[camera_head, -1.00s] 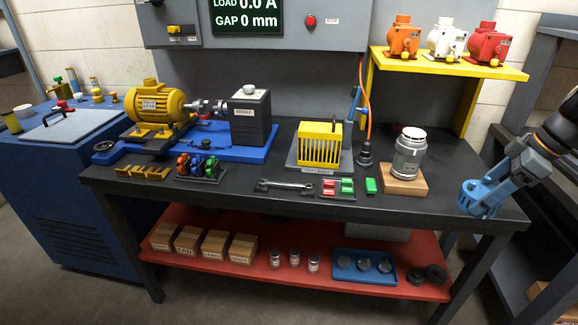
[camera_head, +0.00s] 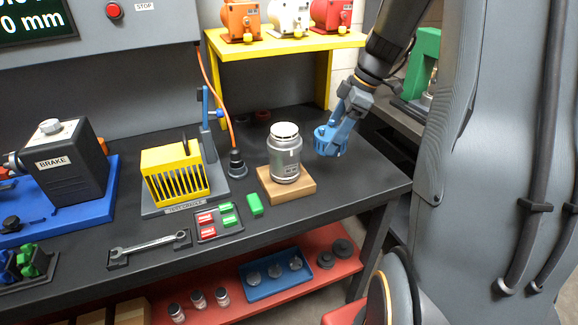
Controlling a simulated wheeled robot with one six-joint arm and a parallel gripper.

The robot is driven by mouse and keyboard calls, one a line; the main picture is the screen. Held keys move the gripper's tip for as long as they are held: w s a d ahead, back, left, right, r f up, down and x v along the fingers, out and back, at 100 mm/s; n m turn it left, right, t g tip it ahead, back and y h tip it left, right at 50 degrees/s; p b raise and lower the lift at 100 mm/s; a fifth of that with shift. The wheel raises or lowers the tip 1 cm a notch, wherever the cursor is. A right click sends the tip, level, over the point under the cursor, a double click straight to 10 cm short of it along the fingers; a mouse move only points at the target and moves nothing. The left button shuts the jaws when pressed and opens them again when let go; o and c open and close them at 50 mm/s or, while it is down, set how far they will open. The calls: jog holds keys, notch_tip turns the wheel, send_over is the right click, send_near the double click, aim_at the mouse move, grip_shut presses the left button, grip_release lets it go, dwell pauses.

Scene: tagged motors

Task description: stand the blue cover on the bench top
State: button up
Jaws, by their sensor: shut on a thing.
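The blue cover (camera_head: 325,143) is a round, slotted piece held at the end of my arm, above the right end of the dark bench top (camera_head: 360,170). My gripper (camera_head: 338,126) is shut on it. The cover is to the right of the grey motor (camera_head: 285,153), which stands upright on a wooden block (camera_head: 290,190). The cover looks close to the bench top, but I cannot tell whether it touches. Its inside is hidden.
A yellow shelf (camera_head: 285,45) with several motors stands behind. A yellow cage (camera_head: 172,175) and a black cone-shaped tool (camera_head: 237,163) are to the left. A green block (camera_head: 255,204) lies near the front. The bench's right end is mostly clear.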

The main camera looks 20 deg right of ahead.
notch_tip(320, 180, down, 10)
jog(key=shift+r+p, duration=0.15)
jog(key=shift+p, duration=0.9)
jog(key=shift+f, duration=0.2)
jog(key=o, duration=1.3)
jog(key=shift+r, duration=0.2)
jog(key=shift+d+r, duration=0.1)
jog(key=shift+r, duration=0.2)
jog(key=b+v, duration=0.3)
jog(key=v, duration=0.8)
jog(key=s+a+f+m+h, duration=0.1)
jog(key=s+a+f+m, duration=0.1)
jog(key=s+a+m, duration=0.2)
jog(key=s+a+f+m+h, duration=0.1)
jog(key=s+a+f+m, duration=0.2)
jog(key=a, duration=0.5)
jog(key=s+a+f+m+g+h, duration=0.1)
jog(key=s+a+f+m+h, duration=0.1)
jog(key=s+a+m, duration=0.3)
jog(key=shift+s+a+f+m, duration=0.15)
jog(key=shift+s+a+m, duration=0.25)
jog(key=shift+s+a, duration=0.7)
